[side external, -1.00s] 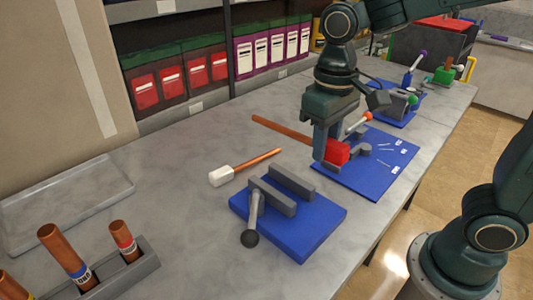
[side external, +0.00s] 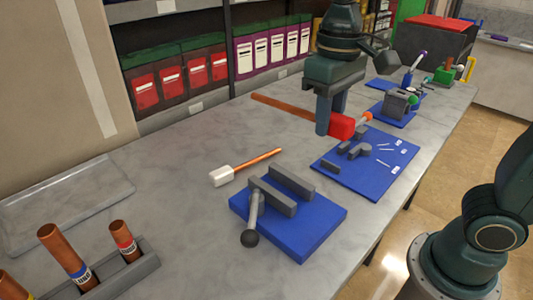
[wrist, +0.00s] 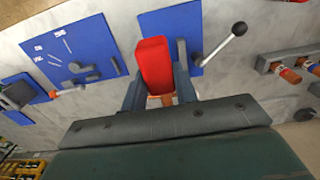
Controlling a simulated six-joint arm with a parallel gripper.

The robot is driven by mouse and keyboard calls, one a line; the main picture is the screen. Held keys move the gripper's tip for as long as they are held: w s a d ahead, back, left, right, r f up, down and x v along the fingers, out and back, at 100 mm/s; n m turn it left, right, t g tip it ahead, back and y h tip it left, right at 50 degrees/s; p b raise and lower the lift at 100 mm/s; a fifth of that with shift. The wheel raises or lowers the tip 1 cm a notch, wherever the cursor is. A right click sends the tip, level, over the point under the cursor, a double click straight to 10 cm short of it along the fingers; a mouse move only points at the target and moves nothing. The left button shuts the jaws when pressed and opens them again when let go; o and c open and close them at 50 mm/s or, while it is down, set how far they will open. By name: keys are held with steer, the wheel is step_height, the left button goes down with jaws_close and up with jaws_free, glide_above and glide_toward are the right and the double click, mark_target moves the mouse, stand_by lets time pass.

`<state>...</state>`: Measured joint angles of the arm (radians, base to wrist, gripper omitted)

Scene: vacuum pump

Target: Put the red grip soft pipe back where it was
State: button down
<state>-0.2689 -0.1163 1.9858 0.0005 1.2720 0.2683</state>
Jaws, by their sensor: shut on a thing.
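The red grip soft pipe (side external: 341,127) has a red block grip at one end and a long copper-coloured pipe (side external: 282,112) running out to the left. My gripper (side external: 327,119) is shut on it near the red grip and holds it above the table, beside and above the blue plate with grey blocks (side external: 385,160). In the wrist view the red grip (wrist: 154,62) sticks out between my fingers (wrist: 158,88); most of the pipe is hidden there by my gripper.
A blue plate with grey jaws and a black-knobbed lever (side external: 305,235) stands in front. A white-grip pipe (side external: 222,175) lies left of it. A grey rack (side external: 135,268) with copper pipes is at front left, near an empty grey tray (side external: 65,205). The table middle-left is clear.

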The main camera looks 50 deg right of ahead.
mark_target(288, 105)
steer(key=shift+w, duration=0.1)
steer(key=shift+w+m, duration=0.3)
steer(key=shift+w, duration=0.3)
steer(key=w+m, duration=0.1)
steer(key=w, duration=0.1)
steer(key=w+m, duration=0.1)
steer(key=w, duration=0.2)
steer(key=w+m, duration=0.1)
steer(key=w, duration=0.1)
steer(key=shift+w+a+f+m, duration=0.1)
steer(key=shift+w+f+m, duration=0.25)
steer(key=shift+m, duration=0.05)
steer(key=w+f+m, duration=0.1)
steer(key=w, duration=0.2)
steer(key=w+m, duration=0.2)
steer(key=w, duration=0.1)
steer(key=w+f+m, duration=0.1)
steer(key=w, duration=0.1)
steer(key=shift+w+d+f, duration=0.35)
steer(key=shift+w, duration=0.05)
steer(key=w+d+f+m, duration=0.4)
steer(key=w+f+m, duration=0.65)
steer(key=w, duration=0.45)
steer(key=shift+n+h, duration=0.3)
steer(key=shift+n, duration=0.15)
steer(key=shift+s+f, duration=0.15)
steer(key=shift+f, duration=2.1)
steer(key=shift+s+f, duration=0.1)
steer(key=shift+f, duration=2.1)
steer(key=shift+f, duration=0.15)
